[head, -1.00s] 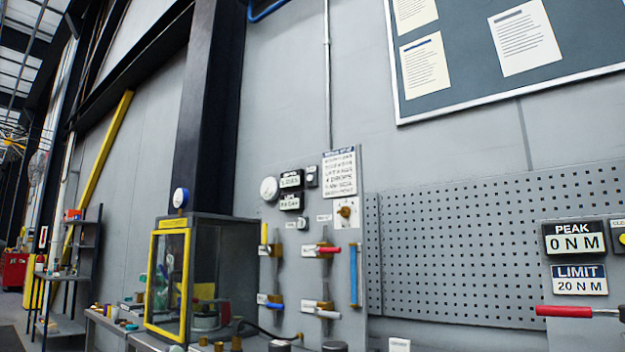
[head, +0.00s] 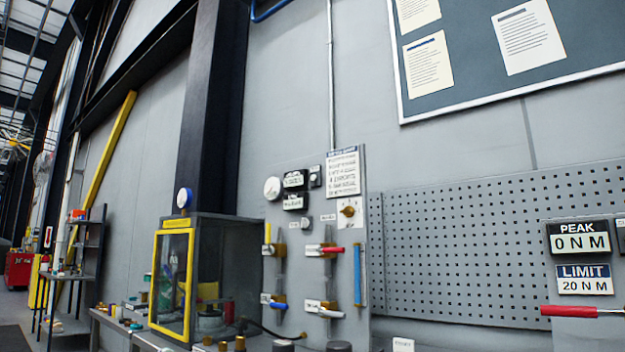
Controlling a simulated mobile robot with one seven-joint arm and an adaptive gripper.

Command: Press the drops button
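I cannot make out a button labelled drops. A grey control panel (head: 345,225) stands in the middle of the head view. It carries a printed instruction sheet (head: 343,173), a round gauge (head: 272,188), small dark displays (head: 294,180), a small switch or button box (head: 315,176) whose label is too small to read, and a brass knob (head: 349,210). Below are valves with a red handle (head: 333,249) and blue-and-white handles. My gripper is not in view.
A yellow-framed glass cabinet (head: 172,280) stands on the bench left of the panel. At right, a pegboard (head: 460,245) holds a PEAK display (head: 578,238) reading 0 N M, a LIMIT sign (head: 584,279) and a red-handled tool (head: 570,311). Shelves (head: 75,270) stand far left.

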